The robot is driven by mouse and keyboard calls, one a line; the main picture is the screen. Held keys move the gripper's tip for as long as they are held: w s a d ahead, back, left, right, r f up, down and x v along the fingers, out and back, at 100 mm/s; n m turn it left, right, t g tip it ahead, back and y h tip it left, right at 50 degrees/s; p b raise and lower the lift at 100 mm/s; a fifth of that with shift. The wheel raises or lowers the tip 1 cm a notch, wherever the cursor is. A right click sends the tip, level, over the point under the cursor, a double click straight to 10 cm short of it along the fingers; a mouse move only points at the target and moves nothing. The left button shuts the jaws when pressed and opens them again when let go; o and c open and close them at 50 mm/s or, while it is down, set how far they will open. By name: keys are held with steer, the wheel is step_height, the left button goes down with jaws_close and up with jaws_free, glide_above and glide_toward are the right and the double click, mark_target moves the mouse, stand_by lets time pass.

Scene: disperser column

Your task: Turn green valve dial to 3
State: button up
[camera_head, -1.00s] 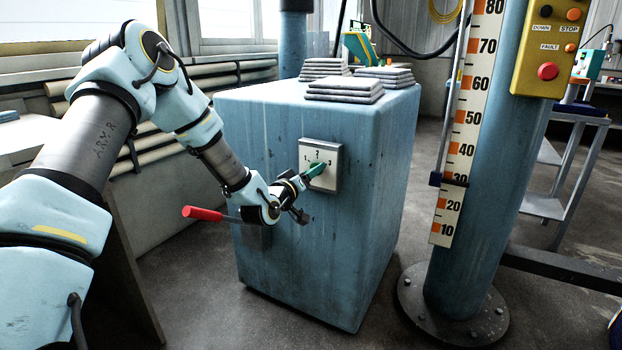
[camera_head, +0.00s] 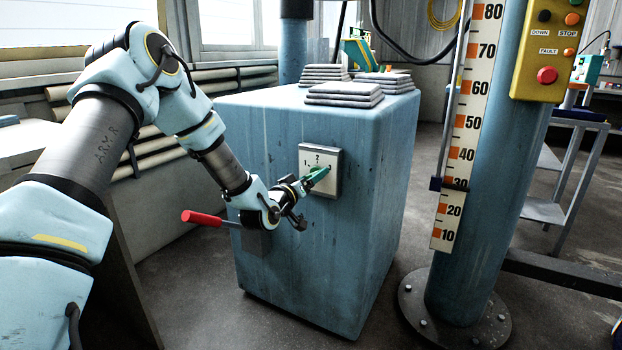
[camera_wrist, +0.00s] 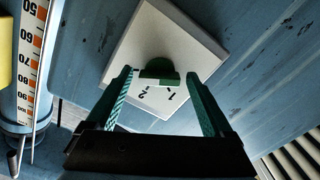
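The green valve dial (camera_head: 319,174) sits on a square pale plate (camera_head: 334,188) on the front of the blue box. The plate is marked 1, 2 and 3. My gripper (camera_head: 305,194) is close in front of the plate at its lower left. In the wrist view the dial (camera_wrist: 158,73) lies between the two teal fingers of my gripper (camera_wrist: 161,100), with gaps on both sides. The fingers are open. Marks 1 and 2 show there; the 3 is not visible. I cannot tell which number the dial points to.
A lever with a red handle (camera_head: 202,216) sticks out left of the blue box (camera_head: 300,260), below my forearm. Grey folded stacks (camera_head: 345,95) lie on top. A blue column (camera_head: 480,240) with a height scale (camera_head: 462,140) stands to the right, beyond clear floor.

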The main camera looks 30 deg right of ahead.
steer(key=shift+o, duration=0.3)
steer(key=v, duration=1.1)
steer(key=shift+w, duration=0.1)
